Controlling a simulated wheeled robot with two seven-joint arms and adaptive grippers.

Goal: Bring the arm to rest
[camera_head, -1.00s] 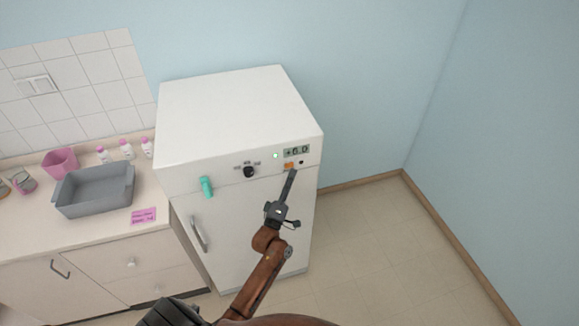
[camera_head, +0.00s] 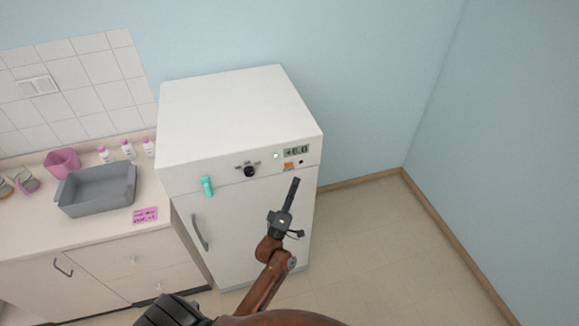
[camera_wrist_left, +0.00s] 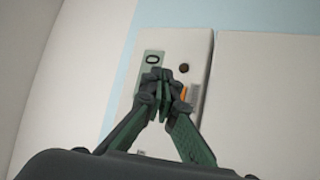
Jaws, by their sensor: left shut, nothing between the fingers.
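My left gripper (camera_head: 295,183) is in front of the white fridge (camera_head: 240,115), just below its control panel. Its fingers are shut with nothing between them, and they point up toward the panel. In the left wrist view the closed fingertips (camera_wrist_left: 165,78) overlap the panel, which shows a display window (camera_wrist_left: 152,59), a dark round spot (camera_wrist_left: 184,68) and a sliver of orange (camera_wrist_left: 184,92). In the head view the orange button (camera_head: 289,165) is clear of the fingertips, under the display (camera_head: 296,151) reading about +6.0. My right gripper is not in view.
The fridge has a teal clip-like piece (camera_head: 207,186) and a door handle (camera_head: 199,233). Open floor (camera_head: 370,240) lies to the right.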

